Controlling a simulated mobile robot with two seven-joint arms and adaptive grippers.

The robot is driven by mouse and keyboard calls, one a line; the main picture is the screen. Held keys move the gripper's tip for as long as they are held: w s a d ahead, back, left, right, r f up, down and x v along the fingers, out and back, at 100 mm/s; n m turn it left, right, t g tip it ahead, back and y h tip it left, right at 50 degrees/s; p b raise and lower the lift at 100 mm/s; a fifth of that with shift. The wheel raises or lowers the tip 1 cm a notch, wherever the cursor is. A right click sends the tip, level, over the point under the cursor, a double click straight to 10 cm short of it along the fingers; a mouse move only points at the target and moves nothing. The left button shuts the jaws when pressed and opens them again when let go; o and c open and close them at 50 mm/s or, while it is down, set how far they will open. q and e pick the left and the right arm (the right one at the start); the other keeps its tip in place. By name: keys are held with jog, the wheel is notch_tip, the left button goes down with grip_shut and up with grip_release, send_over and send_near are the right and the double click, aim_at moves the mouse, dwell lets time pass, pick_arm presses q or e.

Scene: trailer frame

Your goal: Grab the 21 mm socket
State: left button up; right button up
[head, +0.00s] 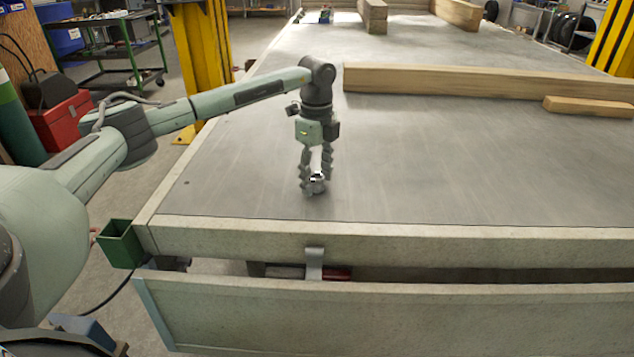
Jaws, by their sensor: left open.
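A small shiny metal piece, which looks like the socket (318,180), is on the grey trailer bed (450,165) near its front left part. My left gripper (316,186) points straight down over it. Its two fingers are open and reach down on either side of the socket, close to the bed. The fingers partly cover the socket, and its size marking cannot be read. I cannot tell whether a finger touches it. My right gripper is not in view.
A long wooden beam (470,82) lies across the bed behind my gripper, with a shorter wood piece (588,106) at right. A raised rim (420,240) runs along the front edge. A green square holder (121,244) is at the front left corner. The bed right of my gripper is clear.

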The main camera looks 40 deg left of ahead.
pick_arm(q)
jog(key=c, duration=1.2)
grip_shut()
jog(key=shift+r, duration=0.15)
